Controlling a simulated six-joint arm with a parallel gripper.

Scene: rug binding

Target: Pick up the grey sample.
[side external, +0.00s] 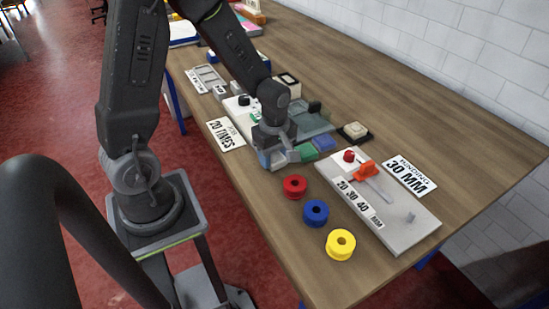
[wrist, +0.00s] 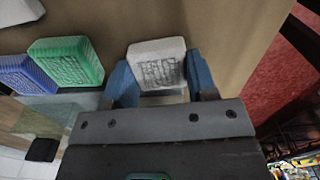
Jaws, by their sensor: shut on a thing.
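The grey sample (wrist: 157,62) is a pale, rounded block with a ribbed, patterned face. In the wrist view it sits between the two blue fingertips of my gripper (wrist: 161,82), which is shut on it from both sides. In the side view my gripper (side external: 277,157) is low at the table's near edge, and its fingers largely hide the grey sample. I cannot tell whether the sample touches the table. A green sample (wrist: 67,62) and a blue sample (wrist: 20,74) lie beside it, to the left in the wrist view, apart from the fingers.
Red (side external: 295,187), blue (side external: 316,212) and yellow (side external: 341,244) spools stand along the near edge. A white board (side external: 405,228) with a red knob and orange part lies to the right. A glassy grey tray (side external: 313,124) is behind the samples. The table's far right is clear.

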